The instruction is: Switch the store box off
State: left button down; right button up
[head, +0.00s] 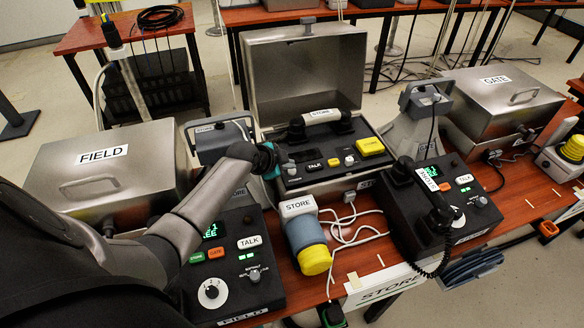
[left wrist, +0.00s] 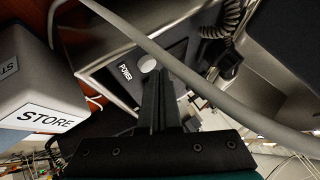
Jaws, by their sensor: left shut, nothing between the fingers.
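The store box (head: 300,62) stands open at the middle of the table, its lid raised at the back. Its black panel (head: 340,165) carries a handset labelled STORE (head: 322,117), a TALK label and yellow buttons. My left gripper (head: 279,159) is shut and empty at the panel's left edge. In the left wrist view, the shut fingers (left wrist: 160,80) point at the panel, beside a pale round control (left wrist: 148,65) and a POWER label (left wrist: 125,73). The fingers partly overlap that control's surroundings; I cannot tell whether they touch it. My right gripper is not in view.
A closed FIELD box (head: 105,170) and a FIELD phone (head: 235,265) stand at left. A STORE plug with a yellow end (head: 312,258) and white cables lie in front of the box. Another phone (head: 440,205) and a closed GATE box (head: 500,95) stand at right.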

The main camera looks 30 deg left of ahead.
pick_arm(q)
notch_tip(320, 180, up, 6)
jog(key=p, duration=0.5)
jog(key=shift+p, duration=0.4)
